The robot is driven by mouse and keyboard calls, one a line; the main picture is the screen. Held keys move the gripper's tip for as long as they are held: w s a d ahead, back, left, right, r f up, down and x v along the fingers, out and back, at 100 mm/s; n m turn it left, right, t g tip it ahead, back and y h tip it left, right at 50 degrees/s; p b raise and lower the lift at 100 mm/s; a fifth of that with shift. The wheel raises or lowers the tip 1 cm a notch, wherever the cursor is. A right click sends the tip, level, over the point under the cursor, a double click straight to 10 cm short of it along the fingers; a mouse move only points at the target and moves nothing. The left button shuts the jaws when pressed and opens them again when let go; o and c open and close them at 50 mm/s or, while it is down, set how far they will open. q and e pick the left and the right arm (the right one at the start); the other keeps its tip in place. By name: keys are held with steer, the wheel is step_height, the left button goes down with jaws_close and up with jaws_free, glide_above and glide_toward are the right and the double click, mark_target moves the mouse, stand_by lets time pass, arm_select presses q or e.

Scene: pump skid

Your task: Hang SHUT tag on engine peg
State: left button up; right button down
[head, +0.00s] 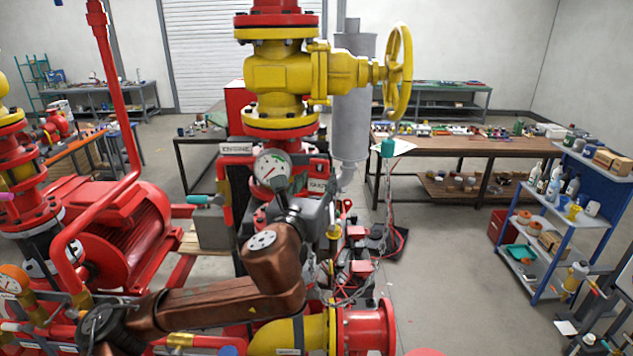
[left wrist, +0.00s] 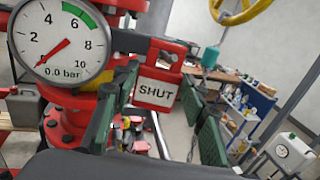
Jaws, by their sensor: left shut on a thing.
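In the head view the tag (head: 318,185) shows just right of the pressure gauge, facing me. My left arm reaches in from the lower left, and its gripper (head: 290,205) is partly lost against the pipework. The ENGINE label (head: 236,148) is on the left, above a red and grey panel. I cannot make out the engine peg clearly. My right gripper is not in view.
The round gauge (head: 272,168) stands close to the gripper and fills the upper left of the wrist view (left wrist: 62,40). A yellow valve (head: 285,75) with a handwheel (head: 398,72) rises above. A red motor (head: 120,235) is at left; open floor lies right.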

arm_select(q)
steer(key=o, duration=1.2)
